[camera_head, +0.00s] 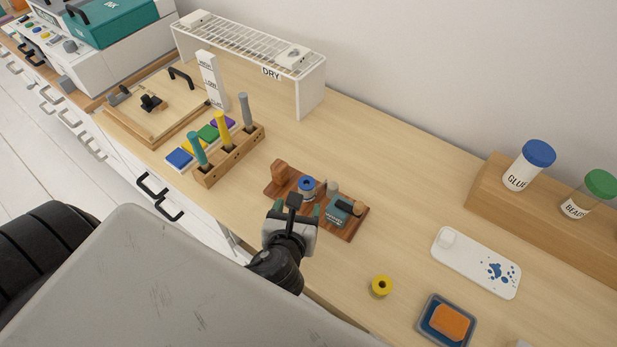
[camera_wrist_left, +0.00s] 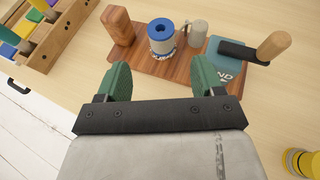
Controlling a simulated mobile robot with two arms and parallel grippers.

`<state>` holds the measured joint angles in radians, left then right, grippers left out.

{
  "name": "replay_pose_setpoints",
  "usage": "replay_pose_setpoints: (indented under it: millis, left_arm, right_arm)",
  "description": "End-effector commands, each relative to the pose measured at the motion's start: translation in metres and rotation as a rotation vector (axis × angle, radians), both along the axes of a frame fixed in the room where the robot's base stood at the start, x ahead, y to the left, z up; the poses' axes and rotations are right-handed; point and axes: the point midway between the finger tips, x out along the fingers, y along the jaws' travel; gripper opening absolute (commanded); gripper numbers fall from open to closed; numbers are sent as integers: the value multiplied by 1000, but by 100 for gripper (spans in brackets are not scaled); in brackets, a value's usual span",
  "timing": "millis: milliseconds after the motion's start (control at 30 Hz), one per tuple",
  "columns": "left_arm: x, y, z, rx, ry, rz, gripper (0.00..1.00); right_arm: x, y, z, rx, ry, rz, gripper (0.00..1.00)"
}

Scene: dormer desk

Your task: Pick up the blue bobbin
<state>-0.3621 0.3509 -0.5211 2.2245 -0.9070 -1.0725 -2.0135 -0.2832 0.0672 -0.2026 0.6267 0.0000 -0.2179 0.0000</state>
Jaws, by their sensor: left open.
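The blue bobbin (camera_head: 306,184) stands upright on a dark wooden board (camera_head: 350,228). In the left wrist view the bobbin (camera_wrist_left: 161,37) has a blue top with a centre hole and a pale wound body. It stands between a brown wooden block (camera_wrist_left: 117,25) and a small grey cylinder (camera_wrist_left: 198,33). My left gripper (camera_wrist_left: 163,82) is open and empty, its green-padded fingers apart. The bobbin lies ahead of the gap between the fingertips, apart from them. In the head view the left gripper (camera_head: 296,208) is just in front of the board. My right gripper is not in view.
A teal block with a dark-handled tool (camera_wrist_left: 240,55) sits on the board's right. A wooden rack (camera_head: 230,155) with coloured handles stands to the left. A yellow bobbin (camera_head: 382,285) and a blue tray with an orange sponge (camera_head: 451,322) lie to the right. Desk behind the board is clear.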

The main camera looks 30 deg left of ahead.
Motion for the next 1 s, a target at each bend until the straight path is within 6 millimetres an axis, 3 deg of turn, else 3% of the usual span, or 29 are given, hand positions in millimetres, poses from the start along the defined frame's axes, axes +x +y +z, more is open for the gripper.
replay_pose_setpoints:
  millis: [100,267,633,933,1000]
  left_arm:
    - [18,6,-8,1,-3,1,67]
    - [29,9,-13,-1,0,0,67]
    - [68,20,-37,-2,-1,1,67]
    - [73,22,-39,-2,0,0,67]
    - [73,22,-39,-2,0,0,60]
  right_arm:
    - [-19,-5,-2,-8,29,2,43]
    - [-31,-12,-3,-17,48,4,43]
    - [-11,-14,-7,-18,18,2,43]
    - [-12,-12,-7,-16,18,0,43]
    - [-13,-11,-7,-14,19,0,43]
